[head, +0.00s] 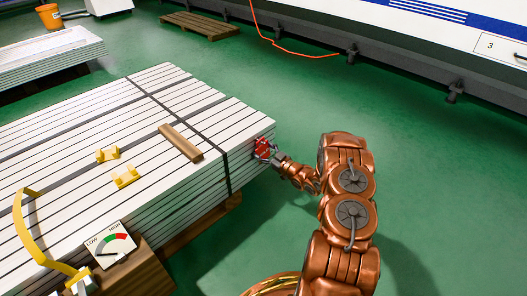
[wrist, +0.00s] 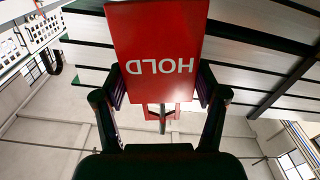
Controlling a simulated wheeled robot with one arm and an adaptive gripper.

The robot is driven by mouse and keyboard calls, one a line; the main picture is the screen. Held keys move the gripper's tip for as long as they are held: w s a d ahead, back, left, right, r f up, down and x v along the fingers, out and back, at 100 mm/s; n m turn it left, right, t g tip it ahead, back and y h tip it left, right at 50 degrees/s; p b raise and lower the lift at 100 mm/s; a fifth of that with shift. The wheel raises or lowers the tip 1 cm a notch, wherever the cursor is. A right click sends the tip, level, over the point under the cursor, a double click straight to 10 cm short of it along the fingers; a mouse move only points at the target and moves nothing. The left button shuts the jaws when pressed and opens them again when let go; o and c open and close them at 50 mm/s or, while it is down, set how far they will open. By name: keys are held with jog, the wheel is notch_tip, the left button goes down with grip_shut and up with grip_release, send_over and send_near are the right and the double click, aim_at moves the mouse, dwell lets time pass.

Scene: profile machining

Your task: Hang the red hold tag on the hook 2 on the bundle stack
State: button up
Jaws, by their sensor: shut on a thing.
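The red hold tag (wrist: 155,40) fills the upper middle of the wrist view, with HOLD in white letters upside down. My gripper (wrist: 160,92) is shut on it, one finger on each side. In the head view the red tag (head: 264,149) is held by my gripper (head: 277,158) close to the right end face of the bundle stack (head: 90,125). I cannot tell whether the tag touches the stack. No hook is clearly visible; hook 2 may be hidden behind the tag or gripper.
A wooden block (head: 181,142), yellow clips (head: 126,177) and a LOW-HIGH gauge (head: 110,243) are on or beside the stack. An orange cable (head: 290,52) and a pallet (head: 201,24) lie behind.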

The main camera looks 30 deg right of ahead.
jog(key=o, duration=1)
jog(key=v, duration=1.2)
jog(key=shift+s+f, duration=0.1)
